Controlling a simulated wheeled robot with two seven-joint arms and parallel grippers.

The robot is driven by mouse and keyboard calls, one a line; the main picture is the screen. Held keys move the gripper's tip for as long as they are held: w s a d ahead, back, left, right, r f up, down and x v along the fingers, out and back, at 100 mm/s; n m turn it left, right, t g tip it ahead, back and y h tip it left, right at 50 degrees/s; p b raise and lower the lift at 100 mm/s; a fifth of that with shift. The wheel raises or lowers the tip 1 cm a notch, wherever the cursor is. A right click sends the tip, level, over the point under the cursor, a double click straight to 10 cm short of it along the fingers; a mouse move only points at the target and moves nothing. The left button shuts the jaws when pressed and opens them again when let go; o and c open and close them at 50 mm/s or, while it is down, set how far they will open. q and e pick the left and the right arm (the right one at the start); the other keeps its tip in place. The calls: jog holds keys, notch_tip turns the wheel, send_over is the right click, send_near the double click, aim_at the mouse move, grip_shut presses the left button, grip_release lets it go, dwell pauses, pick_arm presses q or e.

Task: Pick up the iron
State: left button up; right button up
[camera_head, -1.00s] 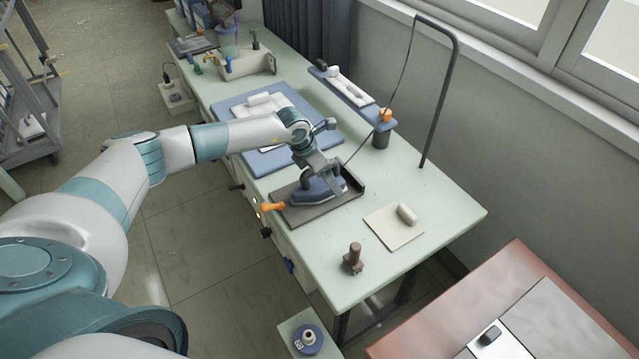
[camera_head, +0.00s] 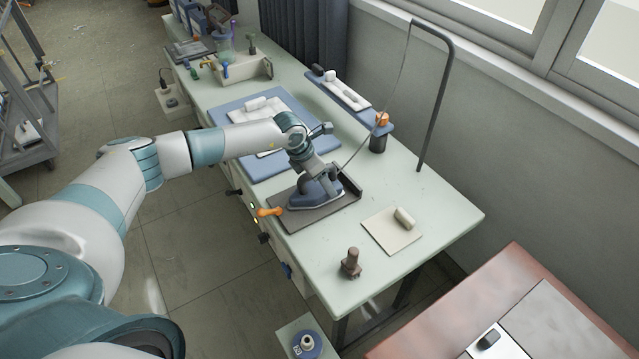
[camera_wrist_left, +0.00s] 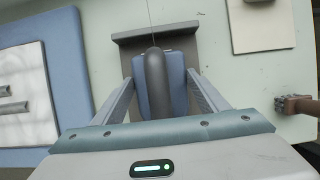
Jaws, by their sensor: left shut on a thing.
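The blue iron (camera_head: 316,194) with a dark handle sits on a dark tray-like rest (camera_head: 282,213) on the table, in the head view. My left gripper (camera_head: 320,180) comes down over it from behind and is shut on its handle. In the left wrist view the iron (camera_wrist_left: 174,85) lies between the two fingers, with the grey handle (camera_wrist_left: 155,85) running lengthwise. The rest's raised back edge (camera_wrist_left: 155,33) shows beyond it. The iron appears still on or very close to the rest; any gap is hard to tell. My right gripper is not in view.
A thin cord rises from the iron to a tall black bent pole (camera_head: 436,95). A blue ironing pad (camera_head: 235,113) lies behind. An orange-handled piece (camera_head: 270,212) sits beside the rest.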

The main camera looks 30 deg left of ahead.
pick_arm(q)
jog(key=shift+w+r, duration=0.1)
jog(key=shift+r, duration=0.15)
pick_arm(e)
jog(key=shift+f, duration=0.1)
